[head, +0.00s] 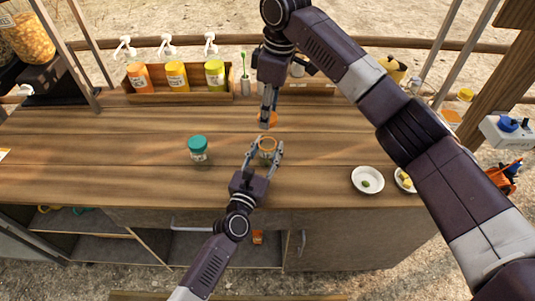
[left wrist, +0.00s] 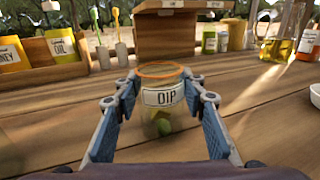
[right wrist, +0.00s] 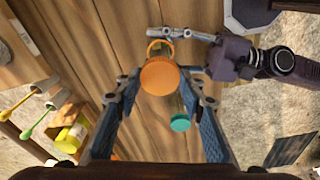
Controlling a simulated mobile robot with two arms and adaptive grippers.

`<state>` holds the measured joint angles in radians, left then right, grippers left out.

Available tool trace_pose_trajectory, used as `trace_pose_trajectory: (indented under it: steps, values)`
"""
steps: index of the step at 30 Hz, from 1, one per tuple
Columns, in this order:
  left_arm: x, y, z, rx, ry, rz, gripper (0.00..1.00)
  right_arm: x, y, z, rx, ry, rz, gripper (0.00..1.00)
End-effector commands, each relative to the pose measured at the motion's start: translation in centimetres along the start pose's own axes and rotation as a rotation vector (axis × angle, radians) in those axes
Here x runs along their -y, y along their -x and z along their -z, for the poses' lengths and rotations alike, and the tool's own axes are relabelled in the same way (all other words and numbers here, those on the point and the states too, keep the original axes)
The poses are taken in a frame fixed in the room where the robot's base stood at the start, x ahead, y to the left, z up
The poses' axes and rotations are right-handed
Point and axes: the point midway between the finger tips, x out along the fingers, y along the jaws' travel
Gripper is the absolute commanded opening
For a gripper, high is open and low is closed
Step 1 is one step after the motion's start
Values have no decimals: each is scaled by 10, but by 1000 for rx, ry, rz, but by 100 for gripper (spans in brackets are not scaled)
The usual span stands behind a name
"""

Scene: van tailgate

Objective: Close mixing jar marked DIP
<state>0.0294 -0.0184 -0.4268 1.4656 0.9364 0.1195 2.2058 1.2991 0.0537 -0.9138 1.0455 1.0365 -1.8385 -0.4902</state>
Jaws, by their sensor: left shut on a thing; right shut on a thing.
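The clear jar with the DIP label (left wrist: 163,97) stands upright on the wooden counter, its mouth open with an orange rim. Something green shows through its lower part. My left gripper (head: 266,150) is shut on the jar, one finger on each side; the jar also shows in the head view (head: 267,144). My right gripper (head: 267,108) is shut on an orange lid (right wrist: 160,76). In the head view the lid (head: 267,121) appears just behind the jar, apart from it. In the right wrist view the lid partly covers the jar (right wrist: 160,47).
A jar with a teal lid (head: 198,147) stands to the left on the counter (head: 100,150). Two small white dishes (head: 367,180) (head: 401,182) are at the right. A wooden rack (head: 190,97) with orange and yellow jars lines the back. The counter's left is mostly clear.

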Motion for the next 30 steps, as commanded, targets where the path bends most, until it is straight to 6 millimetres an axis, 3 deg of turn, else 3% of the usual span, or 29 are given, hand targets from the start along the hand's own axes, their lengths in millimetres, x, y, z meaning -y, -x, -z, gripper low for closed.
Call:
trace_pose_trajectory:
  steps: [3, 8, 19, 30]
  values:
    - [0, 0, 0, 0, 0, 0, 0, 0, 0, 0, 0, 0, 0, 28]
    - [0, 0, 0, 0, 0, 0, 0, 0, -2, 0, 0, 0, 1, 28]
    - [0, 0, 0, 0, 0, 0, 0, 1, -48, -6, -2, 0, 3, 28]
    - [0, 0, 0, 0, 0, 0, 0, 0, -48, -6, -2, 0, 1, 28]
